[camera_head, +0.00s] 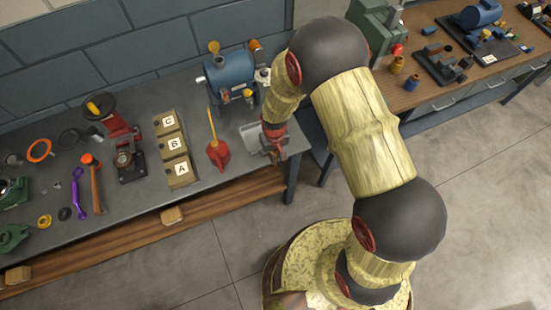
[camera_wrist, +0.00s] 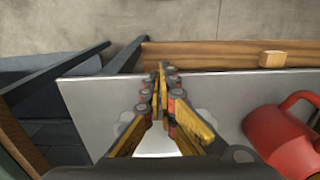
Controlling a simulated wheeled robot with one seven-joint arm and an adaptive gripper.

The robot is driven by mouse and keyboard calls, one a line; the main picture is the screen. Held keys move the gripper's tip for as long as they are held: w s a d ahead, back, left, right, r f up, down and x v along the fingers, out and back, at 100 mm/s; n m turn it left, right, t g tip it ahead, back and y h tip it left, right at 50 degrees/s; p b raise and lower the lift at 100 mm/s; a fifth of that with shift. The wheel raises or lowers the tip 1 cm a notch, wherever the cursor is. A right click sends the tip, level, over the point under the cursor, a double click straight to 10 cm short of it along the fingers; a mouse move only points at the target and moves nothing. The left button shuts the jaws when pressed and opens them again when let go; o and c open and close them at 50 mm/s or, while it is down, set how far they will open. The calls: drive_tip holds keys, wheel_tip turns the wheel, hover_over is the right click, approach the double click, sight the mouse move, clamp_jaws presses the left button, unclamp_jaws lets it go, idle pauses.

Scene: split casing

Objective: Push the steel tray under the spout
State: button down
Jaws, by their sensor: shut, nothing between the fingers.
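The steel tray (camera_head: 250,134) is a shallow light-grey piece on the bench near its right end, in front of the blue casing (camera_head: 231,72). A brass-coloured fitting (camera_head: 248,94) sits low on the casing's front; I cannot clearly make out the spout. My gripper (camera_head: 272,152) is shut and empty, low over the bench at the tray's right side. In the wrist view my gripper (camera_wrist: 162,68) points toward the bench's front edge, and a pale patch, probably part of the tray, shows between the finger linkages. I cannot tell whether the fingers touch the tray.
A red oil can (camera_head: 218,152) stands left of the tray; it also shows in the wrist view (camera_wrist: 285,138). Boxes marked A, B and C (camera_head: 174,145) are further left. The bench (camera_head: 208,186) ends just right of my gripper. A second bench (camera_head: 430,92) stands at right.

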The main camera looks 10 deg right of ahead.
drive_tip(key=shift+w, duration=0.1)
drive_tip(key=w, duration=0.2)
drive_tip(key=w+a+b, duration=0.1)
drive_tip(key=w+b, duration=0.1)
drive_tip(key=w, duration=0.1)
drive_tip(key=shift+w+a+f, duration=0.1)
drive_tip(key=shift+w+a, duration=0.35)
drive_tip(key=shift+w, duration=0.3)
